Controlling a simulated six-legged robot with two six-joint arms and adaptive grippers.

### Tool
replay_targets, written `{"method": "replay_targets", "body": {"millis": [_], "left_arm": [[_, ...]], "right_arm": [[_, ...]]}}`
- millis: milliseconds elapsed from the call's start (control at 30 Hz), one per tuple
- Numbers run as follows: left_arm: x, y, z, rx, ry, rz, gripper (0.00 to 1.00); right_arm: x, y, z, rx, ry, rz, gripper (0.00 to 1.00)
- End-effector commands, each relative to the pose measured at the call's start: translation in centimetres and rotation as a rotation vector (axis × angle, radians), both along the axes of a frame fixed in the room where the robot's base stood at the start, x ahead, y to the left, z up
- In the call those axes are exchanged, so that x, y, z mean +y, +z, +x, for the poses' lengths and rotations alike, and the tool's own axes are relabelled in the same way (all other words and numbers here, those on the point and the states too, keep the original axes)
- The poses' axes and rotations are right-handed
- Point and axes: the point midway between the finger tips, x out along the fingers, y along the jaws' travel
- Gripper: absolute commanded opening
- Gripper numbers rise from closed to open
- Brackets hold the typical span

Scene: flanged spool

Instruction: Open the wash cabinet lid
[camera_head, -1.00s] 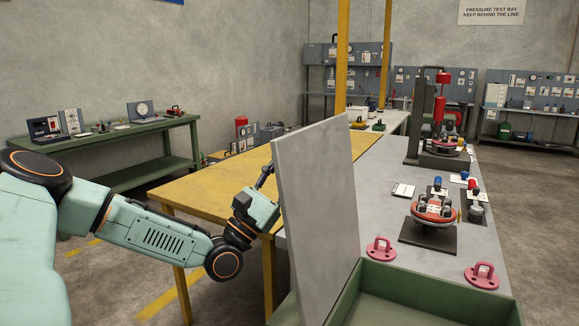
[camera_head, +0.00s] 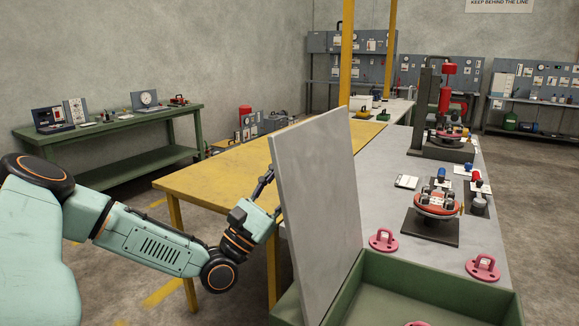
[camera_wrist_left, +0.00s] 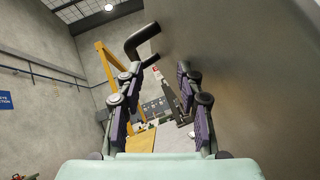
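The wash cabinet is a green open-topped box (camera_head: 372,290) at the bottom of the head view. Its grey lid (camera_head: 315,200) stands raised, near upright and leaning slightly left. My left gripper (camera_head: 263,183) is at the lid's left face, with its tips partly hidden behind the lid's edge. In the left wrist view, the two fingers (camera_wrist_left: 160,72) are apart with nothing between them. The lid (camera_wrist_left: 245,80) fills the right side there. A dark bar handle (camera_wrist_left: 143,40) shows just beyond the left fingertip; I cannot tell whether they touch. My right gripper is not in view.
A yellow table (camera_head: 215,175) stands behind my left arm. A grey bench (camera_head: 385,205) right of the lid holds pink lifting-eye pieces (camera_head: 383,240), a red flanged spool (camera_head: 437,205) on a dark plate and a press (camera_head: 445,120). A green table (camera_head: 110,130) is at the back left.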

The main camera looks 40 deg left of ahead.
Motion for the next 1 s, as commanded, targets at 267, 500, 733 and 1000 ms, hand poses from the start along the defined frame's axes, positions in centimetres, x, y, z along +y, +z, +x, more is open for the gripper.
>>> {"method": "replay_targets", "body": {"millis": [267,500,733,1000], "left_arm": [[-0.2,-1.2,-1.2,0.001,0.001,-0.001,0.37],[-0.3,-2.3,-2.2,0.002,0.001,0.0,0.37],[-0.5,-3.2,-3.2,0.001,0.001,-0.001,0.37],[-0.6,-3.6,-3.6,0.0,0.001,-0.001,0.37]], "right_arm": [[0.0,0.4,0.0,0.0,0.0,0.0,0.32],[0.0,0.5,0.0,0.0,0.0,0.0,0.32],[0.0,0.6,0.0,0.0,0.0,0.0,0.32],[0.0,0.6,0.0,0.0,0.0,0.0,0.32]]}}
